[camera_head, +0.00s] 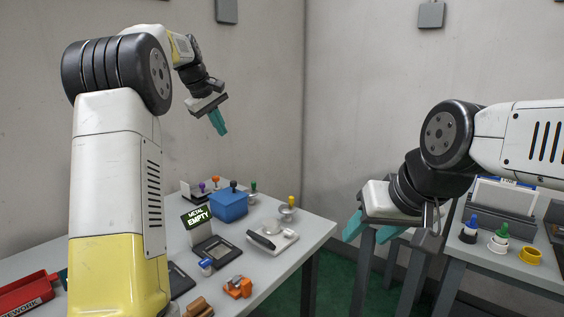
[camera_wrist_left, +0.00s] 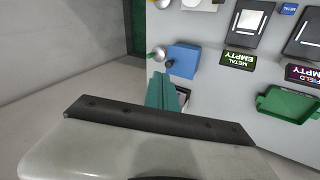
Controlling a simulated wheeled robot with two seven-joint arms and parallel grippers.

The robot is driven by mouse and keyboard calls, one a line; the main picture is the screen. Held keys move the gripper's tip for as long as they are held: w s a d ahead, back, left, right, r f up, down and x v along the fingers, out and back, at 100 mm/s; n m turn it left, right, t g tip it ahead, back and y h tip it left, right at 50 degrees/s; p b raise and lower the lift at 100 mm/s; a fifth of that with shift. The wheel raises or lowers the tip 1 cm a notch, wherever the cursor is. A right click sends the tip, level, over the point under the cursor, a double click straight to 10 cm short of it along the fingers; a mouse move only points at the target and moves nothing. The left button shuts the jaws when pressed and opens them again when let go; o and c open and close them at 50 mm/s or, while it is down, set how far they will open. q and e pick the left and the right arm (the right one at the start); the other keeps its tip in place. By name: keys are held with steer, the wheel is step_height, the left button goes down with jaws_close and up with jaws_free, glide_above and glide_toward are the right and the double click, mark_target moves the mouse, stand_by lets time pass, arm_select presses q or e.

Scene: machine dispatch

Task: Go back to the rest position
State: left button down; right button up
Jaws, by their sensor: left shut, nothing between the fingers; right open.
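My left gripper (camera_head: 218,122) is raised above the far end of the left table, with its teal fingers together and nothing held. In the left wrist view its fingers (camera_wrist_left: 164,92) point toward the table beside a blue box (camera_wrist_left: 183,59). My right gripper (camera_head: 368,232) hangs in the gap between the two tables, with its teal fingers spread and empty. No rest position marker is visible.
The left table (camera_head: 318,228) holds the blue box (camera_head: 229,205), a "METAL EMPTY" sign (camera_head: 197,217), stamps and a red bin (camera_head: 28,294). The right table (camera_head: 507,263) holds small bottles and a yellow ring (camera_head: 530,257). A green tray (camera_wrist_left: 287,106) shows in the left wrist view.

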arm_select(q)
steer(key=s+d+r+m, duration=0.2)
steer(key=s+m, duration=0.1)
steer(key=s, duration=1)
steer(key=s+d+f+m, duration=0.1)
steer(key=s+f+m, duration=0.1)
steer(key=s, duration=0.6)
steer(key=s+d+f+m, duration=0.2)
steer(key=s+f, duration=0.3)
steer(key=s, duration=0.4)
steer(key=s+d+f+m+t, duration=0.1)
steer(key=s+f, duration=0.3)
steer(key=s, duration=0.5)
steer(key=shift+s+d+f+m, duration=0.2)
steer(key=shift+d+f+m, duration=0.05)
steer(key=shift+m, duration=0.35)
